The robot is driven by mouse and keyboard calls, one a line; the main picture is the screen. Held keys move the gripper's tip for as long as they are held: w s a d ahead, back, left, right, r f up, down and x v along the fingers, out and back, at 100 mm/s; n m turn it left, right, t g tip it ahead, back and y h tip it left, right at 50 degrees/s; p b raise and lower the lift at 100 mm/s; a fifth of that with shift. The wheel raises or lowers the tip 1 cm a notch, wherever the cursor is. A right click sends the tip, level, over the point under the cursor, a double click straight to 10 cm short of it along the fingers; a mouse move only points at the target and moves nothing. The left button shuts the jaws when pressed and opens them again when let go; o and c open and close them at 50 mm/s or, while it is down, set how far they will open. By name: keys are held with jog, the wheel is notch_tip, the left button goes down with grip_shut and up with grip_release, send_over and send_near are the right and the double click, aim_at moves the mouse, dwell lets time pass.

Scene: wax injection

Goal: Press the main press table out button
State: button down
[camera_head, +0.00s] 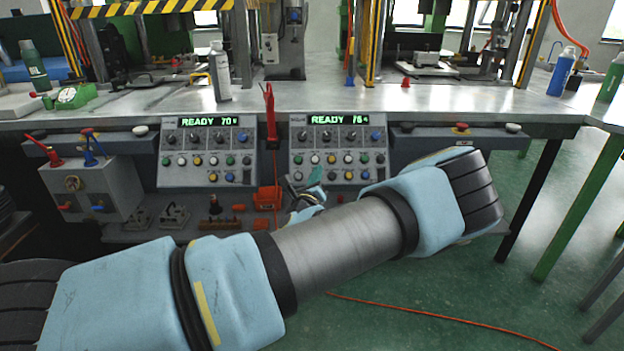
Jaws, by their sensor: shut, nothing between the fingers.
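Two grey control panels hang under the front edge of the press bench. The left panel (207,151) has a green display reading READY 70, with knobs and rows of coloured buttons. The button labels are too small to read, so I cannot tell which is the table out button. My arm crosses the foreground. My gripper (296,186) shows only in small part behind it, shut and empty, below the right panel's lower left. I cannot tell whether it touches anything.
The metal bench (310,95) carries presses, a white bottle (220,72) and a blue bottle (561,72). A grey box (90,187) with levers is at left. A red-handled tool (270,113) hangs between the panels. An orange cable (440,318) lies on the green floor.

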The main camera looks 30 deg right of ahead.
jog(key=w+d+f+b, duration=0.2)
jog(key=w+f+b, duration=0.3)
jog(key=w, duration=0.1)
jog(key=shift+d+f, duration=0.35)
jog(key=shift+d, duration=0.05)
jog(key=shift+w, duration=0.1)
dwell(0.3)
jog(key=shift+f+b, duration=0.1)
jog(key=shift+b, duration=0.3)
dwell(1.4)
jog(key=shift+w+d+f+b, duration=0.2)
jog(key=shift+w+b, duration=0.1)
jog(key=shift+b, duration=0.1)
